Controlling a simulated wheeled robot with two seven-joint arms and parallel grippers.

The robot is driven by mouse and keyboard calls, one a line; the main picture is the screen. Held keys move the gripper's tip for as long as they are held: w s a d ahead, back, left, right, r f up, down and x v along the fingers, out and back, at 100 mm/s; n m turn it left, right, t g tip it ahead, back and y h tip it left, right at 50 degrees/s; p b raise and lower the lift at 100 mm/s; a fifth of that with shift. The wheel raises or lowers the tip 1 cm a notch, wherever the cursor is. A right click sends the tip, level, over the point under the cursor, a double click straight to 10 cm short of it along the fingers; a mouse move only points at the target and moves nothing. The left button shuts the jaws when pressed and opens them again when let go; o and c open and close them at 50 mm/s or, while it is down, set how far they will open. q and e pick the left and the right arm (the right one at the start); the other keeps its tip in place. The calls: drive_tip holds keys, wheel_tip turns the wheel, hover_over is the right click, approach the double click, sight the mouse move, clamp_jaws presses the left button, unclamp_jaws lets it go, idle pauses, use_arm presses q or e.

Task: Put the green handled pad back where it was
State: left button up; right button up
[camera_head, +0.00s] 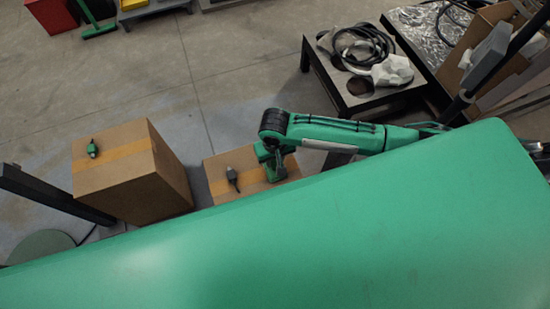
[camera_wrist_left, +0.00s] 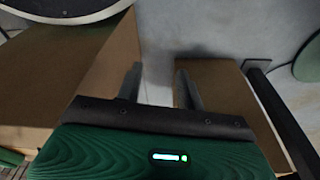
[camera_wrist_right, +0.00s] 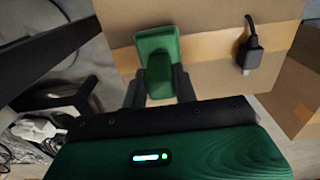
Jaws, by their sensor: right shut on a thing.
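The green handled pad (camera_wrist_right: 157,45) shows in the right wrist view, with its handle between the fingers of my right gripper (camera_wrist_right: 160,85). The gripper is shut on it. In the head view my right gripper (camera_head: 270,158) and the green pad (camera_head: 276,172) are at the right part of the nearer cardboard box (camera_head: 222,165). I cannot tell whether the pad touches the box top. My left gripper (camera_wrist_left: 158,85) shows only in the left wrist view. Its fingers are apart and empty, in front of the boxes.
A taller cardboard box (camera_head: 165,195) stands to the left with a green-and-black plug (camera_head: 92,149) on top. A black connector (camera_head: 232,178) lies on the nearer box, left of the pad. A dark low table (camera_head: 345,100) with hoses stands behind at right.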

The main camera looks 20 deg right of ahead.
drive_tip(key=o, duration=0.9)
drive_tip(key=shift+f, duration=0.1)
drive_tip(key=shift+r, duration=0.4)
use_arm(q)
drive_tip(key=f, duration=0.1)
drive_tip(key=s+f+p, duration=0.1)
drive_tip(key=f, duration=0.3)
drive_tip(key=shift+s+a+f+p, duration=0.2)
drive_tip(key=shift+s+a+p, duration=0.15)
drive_tip(key=shift+a+p, duration=0.05)
use_arm(e)
wheel_tip(320, 180, up, 11)
drive_tip(key=shift+r, duration=0.15)
